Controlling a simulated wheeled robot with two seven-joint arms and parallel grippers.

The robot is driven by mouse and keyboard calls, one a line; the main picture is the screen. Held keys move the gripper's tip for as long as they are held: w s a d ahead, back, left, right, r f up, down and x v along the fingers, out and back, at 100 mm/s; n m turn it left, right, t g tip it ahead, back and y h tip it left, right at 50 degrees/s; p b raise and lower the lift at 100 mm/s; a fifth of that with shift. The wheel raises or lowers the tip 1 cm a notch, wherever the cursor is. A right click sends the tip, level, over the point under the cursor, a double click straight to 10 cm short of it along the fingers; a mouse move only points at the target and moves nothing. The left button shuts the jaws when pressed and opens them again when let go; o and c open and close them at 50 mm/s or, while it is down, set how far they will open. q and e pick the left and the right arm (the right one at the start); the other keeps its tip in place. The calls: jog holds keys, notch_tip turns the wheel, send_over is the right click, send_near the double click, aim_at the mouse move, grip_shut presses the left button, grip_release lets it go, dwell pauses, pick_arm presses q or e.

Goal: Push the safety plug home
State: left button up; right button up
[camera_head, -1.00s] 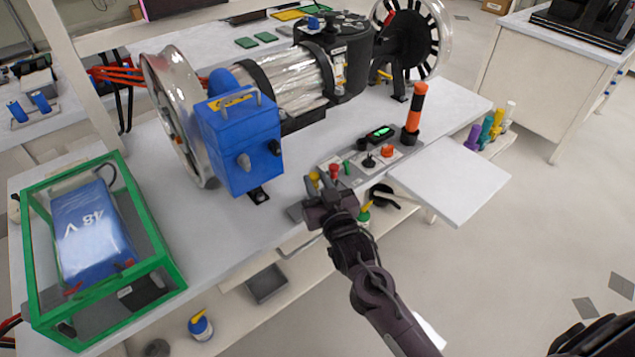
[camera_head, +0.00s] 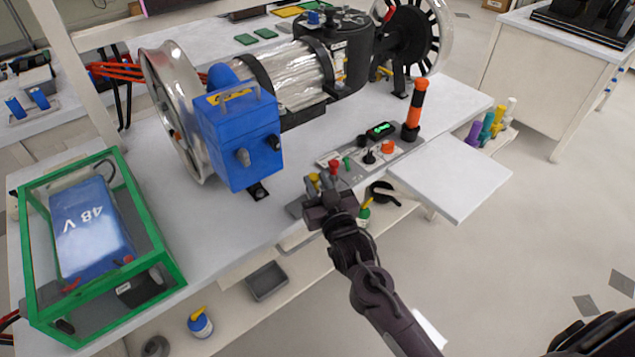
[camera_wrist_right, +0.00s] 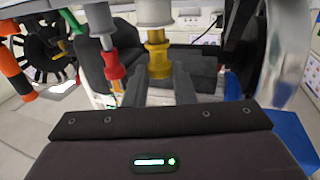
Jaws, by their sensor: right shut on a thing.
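A yellow plug (camera_head: 314,179) stands at the left end of the small control panel on the table's front edge. It also shows in the right wrist view (camera_wrist_right: 157,55), between the dark fingers of my right gripper (camera_wrist_right: 158,82). My right gripper (camera_head: 321,190) is shut on this plug, which looks upright. My left gripper is not in view.
A blue box (camera_head: 238,142) stands left of the gripper. A green-framed case (camera_head: 150,225) holds a 48 V battery. A white side shelf (camera_head: 455,180) is bare.

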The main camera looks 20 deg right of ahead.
jog(key=shift+f+b, duration=0.35)
jog(key=shift+f, duration=0.55)
dwell(0.6)
jog(key=o, duration=1.1)
jog(key=shift+c, duration=0.2)
